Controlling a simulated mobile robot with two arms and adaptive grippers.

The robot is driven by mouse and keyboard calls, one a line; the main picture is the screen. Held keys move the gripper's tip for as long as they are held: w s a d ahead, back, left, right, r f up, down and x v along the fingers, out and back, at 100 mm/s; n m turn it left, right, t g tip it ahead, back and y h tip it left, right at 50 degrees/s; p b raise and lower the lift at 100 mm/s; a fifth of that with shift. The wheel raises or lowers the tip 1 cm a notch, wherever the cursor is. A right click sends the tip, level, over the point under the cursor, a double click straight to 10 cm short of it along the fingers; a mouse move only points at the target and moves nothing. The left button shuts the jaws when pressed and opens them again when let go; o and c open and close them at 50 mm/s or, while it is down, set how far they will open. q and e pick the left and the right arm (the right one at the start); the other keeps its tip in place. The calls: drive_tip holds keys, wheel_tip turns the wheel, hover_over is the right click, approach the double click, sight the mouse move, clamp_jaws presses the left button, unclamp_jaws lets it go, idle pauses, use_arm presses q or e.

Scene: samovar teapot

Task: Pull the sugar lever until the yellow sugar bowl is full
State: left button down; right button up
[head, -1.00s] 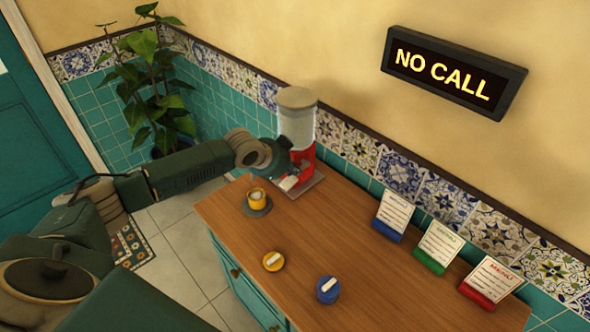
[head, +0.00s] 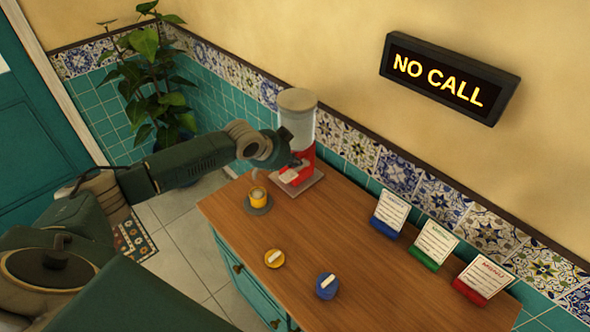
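The sugar dispenser has a clear container (head: 297,122) with a grey lid and a red body (head: 305,158). It stands on a grey plate at the far left end of the counter. A pale piece, perhaps the sugar lever (head: 289,177), shows low on its front. My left gripper (head: 296,164) is at the front of the red body. Its fingers are small and dark, so I cannot tell whether they are open or touch the lever. The yellow sugar bowl (head: 258,199) stands upright on a dark round saucer in front of the dispenser. Its fill level is unclear. My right gripper is out of view.
A yellow round piece (head: 274,258) and a blue one (head: 327,286), each with a white bar on top, lie on the wooden counter (head: 370,268). Blue, green and red card holders (head: 433,245) stand along the wall.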

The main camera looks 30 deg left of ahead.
sight(295, 171)
use_arm(q)
wheel_tip(295, 171, up, 5)
drive_tip(key=p, duration=0.3)
drive_tip(key=shift+w+d+f+p, duration=0.1)
drive_tip(key=shift+w+p, duration=0.05)
drive_tip(key=shift+p, duration=0.25)
drive_tip(key=shift+f, duration=0.1)
